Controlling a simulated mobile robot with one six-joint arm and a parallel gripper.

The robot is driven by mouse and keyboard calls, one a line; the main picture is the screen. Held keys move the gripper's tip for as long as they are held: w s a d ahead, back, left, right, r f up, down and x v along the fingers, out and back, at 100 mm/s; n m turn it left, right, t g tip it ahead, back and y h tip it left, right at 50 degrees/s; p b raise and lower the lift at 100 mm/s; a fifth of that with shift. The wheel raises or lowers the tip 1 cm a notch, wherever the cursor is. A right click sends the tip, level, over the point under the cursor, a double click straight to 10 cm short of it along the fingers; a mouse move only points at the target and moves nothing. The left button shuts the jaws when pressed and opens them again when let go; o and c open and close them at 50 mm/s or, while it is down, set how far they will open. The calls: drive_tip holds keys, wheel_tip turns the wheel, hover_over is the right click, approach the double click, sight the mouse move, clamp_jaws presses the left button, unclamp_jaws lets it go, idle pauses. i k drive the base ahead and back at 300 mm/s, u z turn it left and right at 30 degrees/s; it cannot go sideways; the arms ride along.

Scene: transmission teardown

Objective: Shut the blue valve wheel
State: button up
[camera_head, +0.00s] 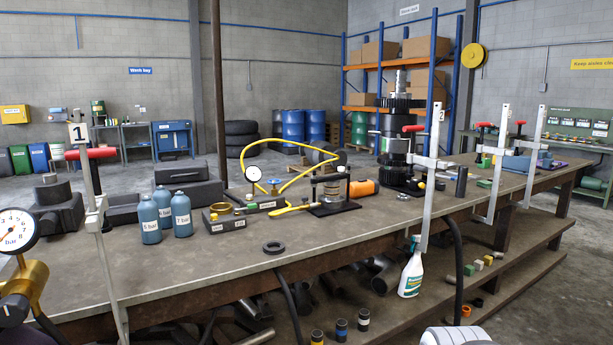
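A small blue knob-like part (275,182) stands on a dark block (262,205) with a white-faced gauge (253,174), mid-bench. It may be the blue valve wheel, but it is too small to tell its shape or whether it is turned shut. A yellow hose (300,180) loops behind it and a yellow-handled tool or pump lever (292,209) lies to its right. My gripper is not in view. A white rounded part at the bottom right edge may be mine.
Three blue bottles (181,215) stand left on the bench (200,270). Upright clamps (428,190) rise along its front edge. A large bar gauge (16,230) on brass fittings is close at left. A black ring (273,248) lies near the front edge, with clear bench around it.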

sight(274, 181)
drive_tip(key=i, duration=1.25)
drive_tip(key=u, duration=0.65)
drive_tip(key=k, duration=0.7)
drive_tip(key=u, duration=0.2)
drive_tip(key=i, duration=0.8)
drive_tip(key=z, duration=0.1)
